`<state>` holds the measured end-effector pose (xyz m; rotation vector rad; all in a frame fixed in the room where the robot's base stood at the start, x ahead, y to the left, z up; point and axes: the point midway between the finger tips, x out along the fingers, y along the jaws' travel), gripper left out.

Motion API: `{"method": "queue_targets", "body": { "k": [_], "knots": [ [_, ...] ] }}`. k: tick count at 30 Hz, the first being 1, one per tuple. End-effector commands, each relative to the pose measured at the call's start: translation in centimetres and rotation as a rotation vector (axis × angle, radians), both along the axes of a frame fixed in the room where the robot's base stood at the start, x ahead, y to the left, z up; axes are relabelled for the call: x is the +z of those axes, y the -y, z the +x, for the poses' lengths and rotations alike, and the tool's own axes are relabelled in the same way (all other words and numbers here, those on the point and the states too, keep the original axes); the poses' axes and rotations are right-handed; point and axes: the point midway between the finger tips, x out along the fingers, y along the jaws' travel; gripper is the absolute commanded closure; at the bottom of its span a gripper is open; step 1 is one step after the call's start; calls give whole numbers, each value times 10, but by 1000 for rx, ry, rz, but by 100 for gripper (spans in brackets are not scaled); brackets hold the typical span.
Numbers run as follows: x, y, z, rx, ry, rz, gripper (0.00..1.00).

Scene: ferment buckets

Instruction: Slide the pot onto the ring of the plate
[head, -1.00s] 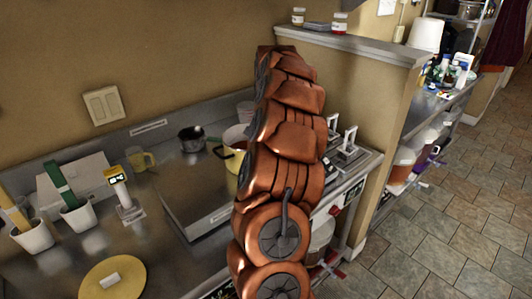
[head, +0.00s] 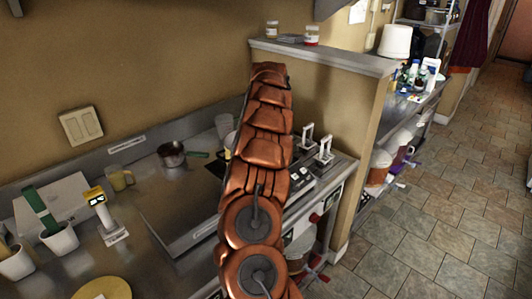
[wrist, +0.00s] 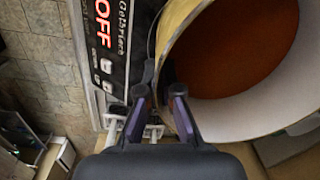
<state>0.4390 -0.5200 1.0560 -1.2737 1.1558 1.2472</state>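The pot (wrist: 240,90) fills the right of the wrist view, pale-walled with reddish-brown contents. In the head view only a sliver of the pot (head: 228,146) shows left of my arm. My gripper (wrist: 160,78) is at the pot's near left edge. A black panel (wrist: 102,60) reading OFF in red lies just left of the pot, apparently the plate's front. Dark plate surface (head: 213,168) shows beside my arm. The ring is hidden.
A small saucepan (head: 172,154) with a green handle stands left of the pot. A clear jug (head: 224,124) is behind it. White-handled devices (head: 317,148) stand right of my arm. A partition wall (head: 360,115) bounds the right side.

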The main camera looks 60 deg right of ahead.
Motion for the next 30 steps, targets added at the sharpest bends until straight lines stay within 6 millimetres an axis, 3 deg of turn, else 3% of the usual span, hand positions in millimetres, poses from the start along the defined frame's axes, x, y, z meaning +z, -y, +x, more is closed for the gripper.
{"method": "queue_targets", "body": {
  "k": [9, 22, 30],
  "knots": [
    [2, 11, 9, 16, 0, -1, 100],
    [0, 12, 10, 20, 0, 0, 100],
    [0, 12, 10, 20, 0, 1, 69]
  ]
}}
